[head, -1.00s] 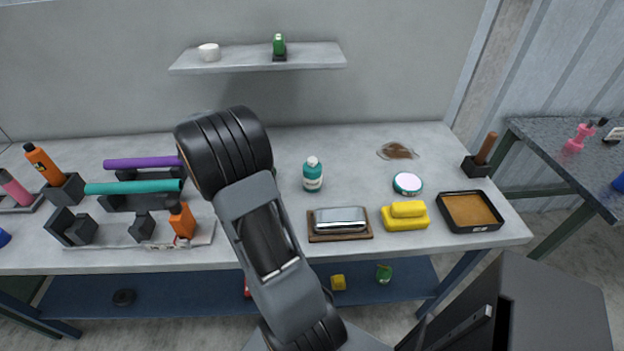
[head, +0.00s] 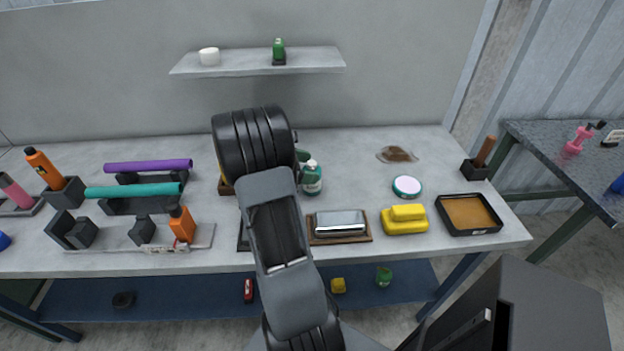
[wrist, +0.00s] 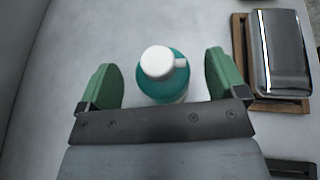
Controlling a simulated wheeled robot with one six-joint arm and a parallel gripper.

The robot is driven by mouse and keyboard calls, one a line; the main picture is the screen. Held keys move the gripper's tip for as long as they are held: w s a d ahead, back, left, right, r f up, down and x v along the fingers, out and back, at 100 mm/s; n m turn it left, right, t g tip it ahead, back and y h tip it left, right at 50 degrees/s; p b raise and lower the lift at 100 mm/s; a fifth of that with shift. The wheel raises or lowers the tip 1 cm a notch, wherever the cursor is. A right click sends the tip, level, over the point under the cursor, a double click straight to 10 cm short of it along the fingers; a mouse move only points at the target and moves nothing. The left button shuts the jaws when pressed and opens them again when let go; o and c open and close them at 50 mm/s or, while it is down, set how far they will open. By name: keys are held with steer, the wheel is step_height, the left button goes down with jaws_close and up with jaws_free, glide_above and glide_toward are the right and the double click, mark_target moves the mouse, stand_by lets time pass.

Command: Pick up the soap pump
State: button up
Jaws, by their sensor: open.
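The soap pump is a teal bottle with a white pump head. It stands upright on the workbench in the head view (head: 312,180), just right of my arm's dark wrist. In the wrist view the soap pump (wrist: 163,80) is seen from above, between the two green fingers of my gripper (wrist: 162,68). My gripper is open, with visible gaps on both sides of the bottle. In the head view the gripper is mostly hidden behind my arm; a bit of green finger shows beside the bottle.
A rack of coloured tools (head: 140,190) is on the left. A wall shelf (head: 240,62) hangs behind.

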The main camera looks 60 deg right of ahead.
steer(key=shift+x, duration=0.8)
steer(key=c, duration=1)
steer(key=shift+c, duration=0.4)
steer(key=shift+r, duration=0.1)
